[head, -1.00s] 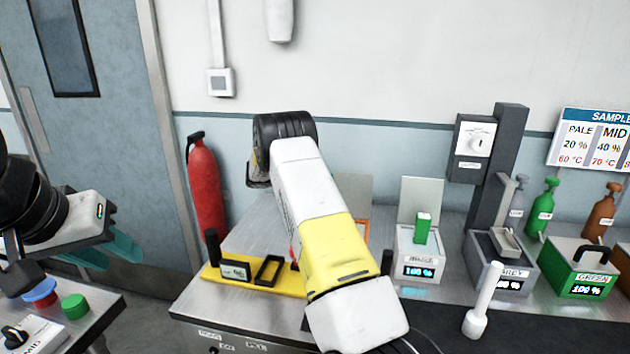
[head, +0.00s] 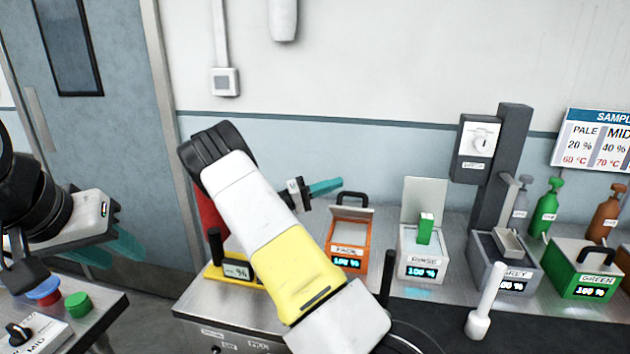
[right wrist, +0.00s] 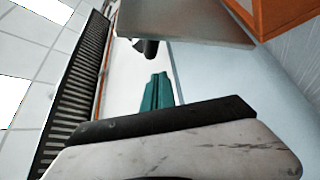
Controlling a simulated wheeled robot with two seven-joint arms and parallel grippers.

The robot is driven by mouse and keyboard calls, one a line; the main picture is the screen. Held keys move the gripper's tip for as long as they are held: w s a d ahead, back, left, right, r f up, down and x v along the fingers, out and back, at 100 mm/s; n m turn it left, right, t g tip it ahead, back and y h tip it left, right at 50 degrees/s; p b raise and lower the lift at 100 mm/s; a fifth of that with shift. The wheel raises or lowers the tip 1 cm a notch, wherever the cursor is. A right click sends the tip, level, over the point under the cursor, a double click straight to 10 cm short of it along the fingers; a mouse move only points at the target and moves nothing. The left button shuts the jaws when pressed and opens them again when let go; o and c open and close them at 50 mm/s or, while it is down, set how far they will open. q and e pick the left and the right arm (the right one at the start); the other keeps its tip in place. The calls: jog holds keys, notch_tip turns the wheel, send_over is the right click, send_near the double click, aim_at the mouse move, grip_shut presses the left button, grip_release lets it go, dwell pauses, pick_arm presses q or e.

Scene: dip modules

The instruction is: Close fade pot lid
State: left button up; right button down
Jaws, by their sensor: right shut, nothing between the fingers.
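The fade pot (head: 347,260) is an orange box on the bench, with a lit 100 % display. Its lid (head: 351,212) is at the back of the pot, tilted and seen nearly edge-on, with the black handle above it; the pale inside shows below. My right gripper (head: 326,187) has teal fingers pointing right, shut and empty, just left of the lid's handle; contact cannot be told. Its fingers also show in the right wrist view (right wrist: 157,92), with an orange edge at top right. My left gripper (head: 105,247) is at far left, fingers apart and empty, away from the pot.
Right of the fade pot stand the rinse pot (head: 424,250) with its lid up, the grey pot (head: 512,272) and the closed green pot (head: 590,270). A white pestle-like tool (head: 482,310) stands in front.

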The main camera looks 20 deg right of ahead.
aim_at(334, 210)
jog(key=shift+s+a+f, duration=0.65)
jog(key=shift+s+f, duration=0.15)
jog(key=shift+s, duration=0.25)
jog(key=shift+s+a+f, duration=0.65)
jog(key=shift+s+f, duration=0.1)
jog(key=shift+s, duration=0.35)
jog(key=shift+s+a+f, duration=0.65)
jog(key=shift+s+f, duration=0.15)
jog(key=shift+s, duration=0.25)
